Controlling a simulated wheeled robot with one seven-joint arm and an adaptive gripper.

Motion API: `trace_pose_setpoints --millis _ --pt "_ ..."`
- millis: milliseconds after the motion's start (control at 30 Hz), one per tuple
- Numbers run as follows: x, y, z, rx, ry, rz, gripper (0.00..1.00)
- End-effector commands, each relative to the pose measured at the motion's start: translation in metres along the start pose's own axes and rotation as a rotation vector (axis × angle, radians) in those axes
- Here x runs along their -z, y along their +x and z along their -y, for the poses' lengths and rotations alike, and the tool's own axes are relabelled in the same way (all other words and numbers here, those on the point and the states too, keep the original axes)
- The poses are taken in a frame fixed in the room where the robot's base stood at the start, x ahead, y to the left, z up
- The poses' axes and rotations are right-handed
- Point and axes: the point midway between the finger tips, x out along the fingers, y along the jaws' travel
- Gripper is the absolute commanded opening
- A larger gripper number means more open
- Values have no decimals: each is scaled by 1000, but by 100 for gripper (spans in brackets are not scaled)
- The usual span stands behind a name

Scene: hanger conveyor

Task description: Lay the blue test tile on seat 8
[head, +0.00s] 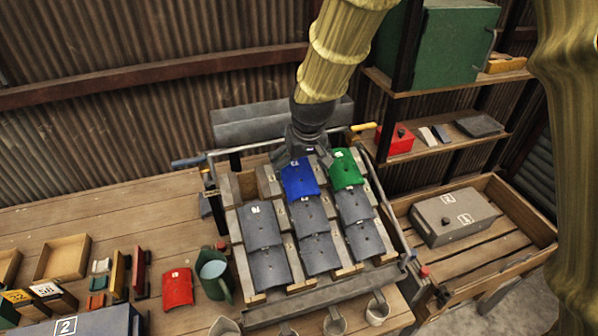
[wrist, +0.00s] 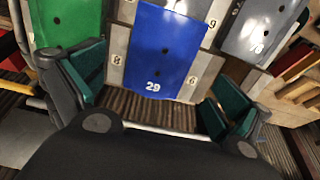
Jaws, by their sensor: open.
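The blue tile (head: 300,180) lies at the top of the middle column of the sloped rack (head: 255,299). In the wrist view the blue tile (wrist: 163,45) is marked 29 and lies between two small number plates, whose figures I cannot read surely. My gripper (head: 308,153) is at the blue tile's upper edge. In the wrist view my gripper (wrist: 155,98) is open, with one finger on each side of the tile's near end and gaps between. I cannot tell which seat is 8.
A green tile (head: 345,169) lies to the right of the blue one, and several grey tiles (head: 260,226) cover the rows below. A red tile (head: 178,288) lies on the wooden bench (head: 110,220). A shelf (head: 445,85) and a crate (head: 520,212) stand at the right.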

Motion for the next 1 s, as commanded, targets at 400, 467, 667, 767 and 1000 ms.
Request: trace_pose_setpoints --millis 400,467,667,767,1000 --pt "0 -60 0 1 0 -1 100" --pt "0 -66 0 1 0 -1 100" --pt "0 -73 0 1 0 0 100" --pt "0 -74 0 1 0 1 100" --pt "0 -74 0 1 0 1 100"
